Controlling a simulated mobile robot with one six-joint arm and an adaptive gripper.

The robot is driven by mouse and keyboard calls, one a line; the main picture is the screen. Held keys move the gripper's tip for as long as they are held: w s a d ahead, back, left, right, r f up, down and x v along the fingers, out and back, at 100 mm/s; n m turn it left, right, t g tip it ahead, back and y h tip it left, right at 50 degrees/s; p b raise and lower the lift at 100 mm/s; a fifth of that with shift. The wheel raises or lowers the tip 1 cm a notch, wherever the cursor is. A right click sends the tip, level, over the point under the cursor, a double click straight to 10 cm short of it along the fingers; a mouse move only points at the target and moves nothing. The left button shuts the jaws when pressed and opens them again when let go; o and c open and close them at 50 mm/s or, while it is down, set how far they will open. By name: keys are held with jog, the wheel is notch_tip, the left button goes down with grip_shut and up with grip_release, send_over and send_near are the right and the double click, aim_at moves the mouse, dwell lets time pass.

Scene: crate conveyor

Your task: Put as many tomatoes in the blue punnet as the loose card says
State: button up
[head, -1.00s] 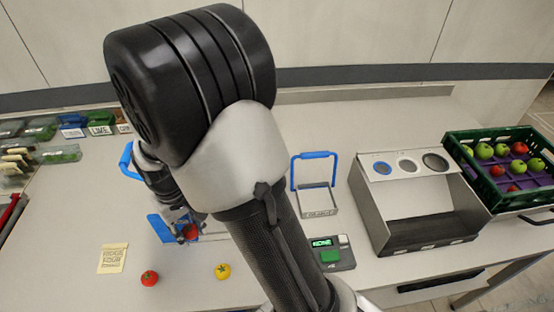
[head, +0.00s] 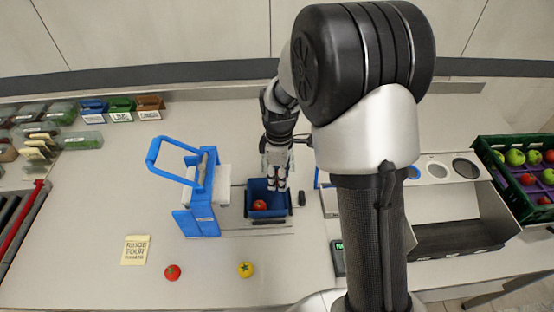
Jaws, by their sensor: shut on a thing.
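The blue punnet (head: 254,211) stands right of the blue lever device, with one red tomato (head: 260,205) visible in it. My gripper (head: 277,186) is over the punnet's back part, shut on what looks like its rim; the fingertips partly hide the contact. The loose card (head: 136,250) lies at the front left; its middle line seems to read "FOUR", the other lines are too small to read. Another red tomato (head: 172,272) and a yellow tomato (head: 246,269) lie on the counter in front.
The blue lever device (head: 203,222) stands left of the punnet. Labelled bins (head: 121,109) are at the back left. A grey chute box (head: 455,205) and a green crate (head: 497,172) with apples or tomatoes stand right. My arm hides part of the counter.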

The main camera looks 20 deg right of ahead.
jog(key=n, duration=0.2)
jog(key=w+r+n, duration=0.1)
jog(key=n, duration=0.1)
jog(key=shift+w+p, duration=0.3)
jog(key=shift+p, duration=0.05)
jog(key=shift+w+f+n+b, duration=0.3)
jog(key=shift+f+n+b, duration=0.5)
jog(key=shift+f, duration=0.3)
jog(key=shift+w+f+n+b, duration=0.3)
jog(key=shift+f+n+b, duration=0.35)
jog(key=shift+f+n, duration=0.3)
jog(key=shift+w+f+n+b, duration=0.3)
jog(key=shift+f+n+b, duration=0.45)
jog(key=shift+f, duration=0.45)
jog(key=o, duration=1)
jog(key=shift+o, duration=0.2)
jog(key=shift+r, duration=0.1)
notch_tip(320, 180, up, 7)
jog(key=p, duration=0.5)
